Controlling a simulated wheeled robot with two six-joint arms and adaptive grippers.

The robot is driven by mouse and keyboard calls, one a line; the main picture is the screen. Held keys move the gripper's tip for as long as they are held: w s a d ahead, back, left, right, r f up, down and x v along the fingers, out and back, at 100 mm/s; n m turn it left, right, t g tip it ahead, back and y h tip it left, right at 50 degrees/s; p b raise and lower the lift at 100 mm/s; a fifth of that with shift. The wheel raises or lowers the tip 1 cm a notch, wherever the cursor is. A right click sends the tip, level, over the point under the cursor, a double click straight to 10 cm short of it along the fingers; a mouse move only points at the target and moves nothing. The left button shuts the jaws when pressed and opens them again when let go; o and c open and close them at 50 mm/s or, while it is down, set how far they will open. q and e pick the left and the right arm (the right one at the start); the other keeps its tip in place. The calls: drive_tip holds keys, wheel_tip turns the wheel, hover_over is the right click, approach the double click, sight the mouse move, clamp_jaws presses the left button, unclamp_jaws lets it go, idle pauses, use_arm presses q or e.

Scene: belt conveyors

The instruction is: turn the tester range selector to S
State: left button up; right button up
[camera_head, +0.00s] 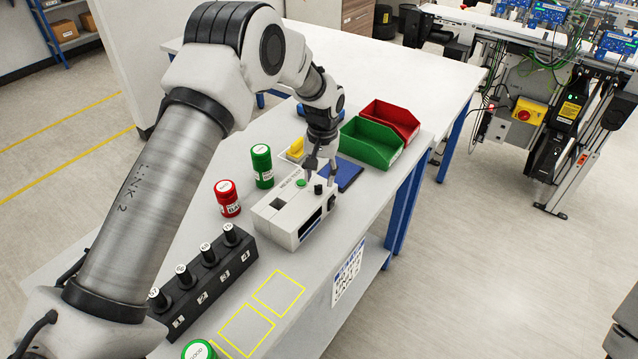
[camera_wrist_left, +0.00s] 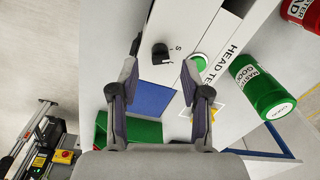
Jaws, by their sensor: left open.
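The tester (camera_head: 290,212) is a white box on the bench, with a green button (camera_head: 300,183) and a dark square opening on top. Its black range selector knob (camera_head: 318,189) stands near the right end of the top. In the left wrist view the knob (camera_wrist_left: 160,53) shows close up, with a printed S beside it on the right. Which way the knob points is too small to tell. My left gripper (camera_head: 321,172) is open above this end of the tester. My right gripper is out of view.
Red (camera_head: 227,198) and green (camera_head: 262,166) canisters stand behind the tester. Green (camera_head: 371,143) and red (camera_head: 390,120) bins and a blue pad (camera_head: 348,173) lie beyond the gripper. A black rack (camera_head: 205,283) with several handled pieces stands at the near left. Yellow-outlined squares are empty.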

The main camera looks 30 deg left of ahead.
sight(321, 186)
use_arm(q)
wheel_tip(321, 186, up, 8)
drive_tip(key=shift+d+r, duration=0.2)
drive_tip(key=shift+d, duration=0.05)
